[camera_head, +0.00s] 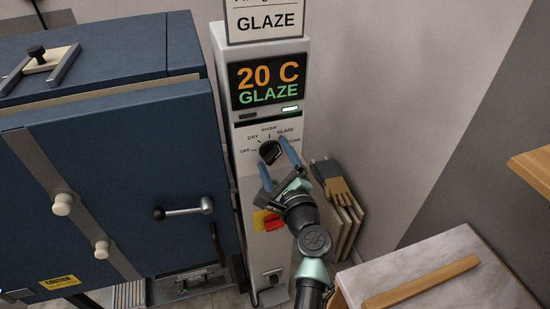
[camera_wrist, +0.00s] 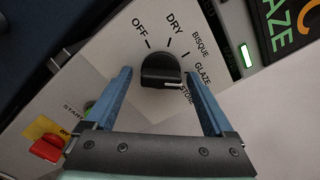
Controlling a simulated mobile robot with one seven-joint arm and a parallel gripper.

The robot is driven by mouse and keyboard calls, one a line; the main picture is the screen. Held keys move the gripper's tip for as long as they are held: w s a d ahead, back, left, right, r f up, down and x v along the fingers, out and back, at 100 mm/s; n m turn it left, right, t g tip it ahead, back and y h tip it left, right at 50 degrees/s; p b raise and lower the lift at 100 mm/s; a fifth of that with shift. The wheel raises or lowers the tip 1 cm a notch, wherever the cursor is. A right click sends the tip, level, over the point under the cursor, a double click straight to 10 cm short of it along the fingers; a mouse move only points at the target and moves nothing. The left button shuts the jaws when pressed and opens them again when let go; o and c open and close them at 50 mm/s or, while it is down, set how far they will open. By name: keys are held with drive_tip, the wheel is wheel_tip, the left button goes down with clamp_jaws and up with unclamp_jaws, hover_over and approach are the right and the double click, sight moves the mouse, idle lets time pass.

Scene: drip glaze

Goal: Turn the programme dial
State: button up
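The programme dial (camera_head: 270,151) is a round black knob on a white control column, marked OFF, DRY, BISQUE, GLAZE and STONE. In the wrist view the dial (camera_wrist: 160,70) has a white pointer line facing right, near GLAZE and STONE; I cannot tell exactly which mark it meets. My gripper (camera_head: 273,156) is at the dial. In the wrist view my gripper (camera_wrist: 160,76) is open, its blue fingers on either side of the knob with gaps visible. The display (camera_head: 268,84) reads "20 C GLAZE", and the sign (camera_head: 265,20) above reads GLAZE.
A blue kiln (camera_head: 120,150) with a lever handle (camera_head: 183,211) stands left of the column. A red switch (camera_head: 274,222) is below the dial. Gloves (camera_head: 333,180) hang over boards at right. A pale table (camera_head: 450,255) is at lower right.

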drive_tip(key=shift+s, duration=0.1)
drive_tip(key=v, duration=1.2)
drive_tip(key=shift+s, duration=0.35)
drive_tip(key=shift+d, duration=0.15)
